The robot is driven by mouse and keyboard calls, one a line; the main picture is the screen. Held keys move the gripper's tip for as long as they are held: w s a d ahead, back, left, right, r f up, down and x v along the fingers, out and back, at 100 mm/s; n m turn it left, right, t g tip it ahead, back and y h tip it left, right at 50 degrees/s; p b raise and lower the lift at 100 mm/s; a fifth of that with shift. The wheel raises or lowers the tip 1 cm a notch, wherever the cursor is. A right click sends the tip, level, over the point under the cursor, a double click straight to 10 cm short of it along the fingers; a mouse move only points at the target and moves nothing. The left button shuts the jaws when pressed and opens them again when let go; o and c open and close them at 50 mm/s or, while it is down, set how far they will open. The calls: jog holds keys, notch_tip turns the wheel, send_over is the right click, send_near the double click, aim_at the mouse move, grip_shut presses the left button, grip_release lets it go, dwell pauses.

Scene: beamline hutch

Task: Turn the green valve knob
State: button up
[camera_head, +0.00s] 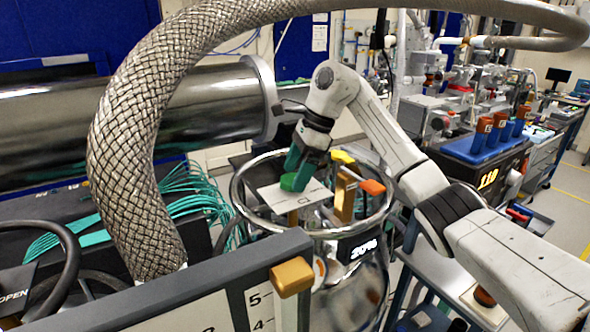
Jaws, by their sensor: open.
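The green valve knob (294,182) sits on a white plate (280,197) at the top of a shiny metal vessel. My gripper (303,166) points down from above at the knob. Its green-tipped fingers are open and right at the knob, partly in front of it. I cannot tell whether they touch it. My white arm reaches in from the right.
The vessel's round metal rim (243,170) surrounds the plate. Yellow (342,157) and orange (372,187) knobs stand close on the right. A thick braided hose (130,140) arches over the left and top. A grey panel (200,285) with an orange block (291,277) is in front.

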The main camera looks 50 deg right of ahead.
jog(key=shift+a+f, duration=0.15)
jog(key=shift+f, duration=0.3)
jog(key=c, duration=1.1)
